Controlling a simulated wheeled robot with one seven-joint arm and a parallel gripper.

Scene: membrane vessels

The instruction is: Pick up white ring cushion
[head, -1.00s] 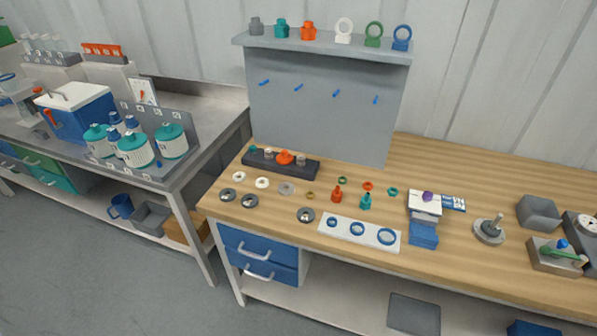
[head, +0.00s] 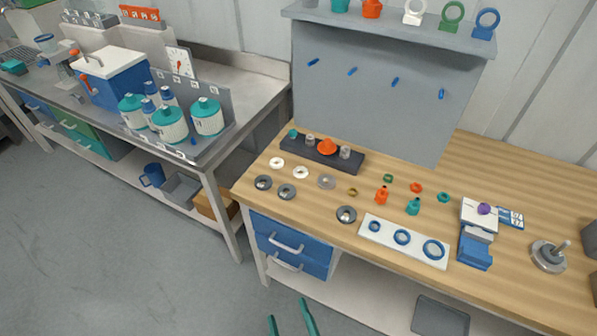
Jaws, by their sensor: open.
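Two small white rings lie flat on the left part of the wooden bench in the head view. One white ring cushion (head: 277,163) is at the left and a second white ring (head: 301,172) is just to its right. I cannot tell which of them the task means. My gripper (head: 291,322) shows only as two teal fingers at the bottom edge, apart and empty. It is over the floor in front of the bench, well away from the rings.
Dark grey discs (head: 263,182) lie in front of the rings, and a grey ring (head: 326,181) lies to the right. A dark rack (head: 318,156) stands behind them. A white plate (head: 403,242) with blue rings lies near the front edge. Blue drawers (head: 290,245) are below.

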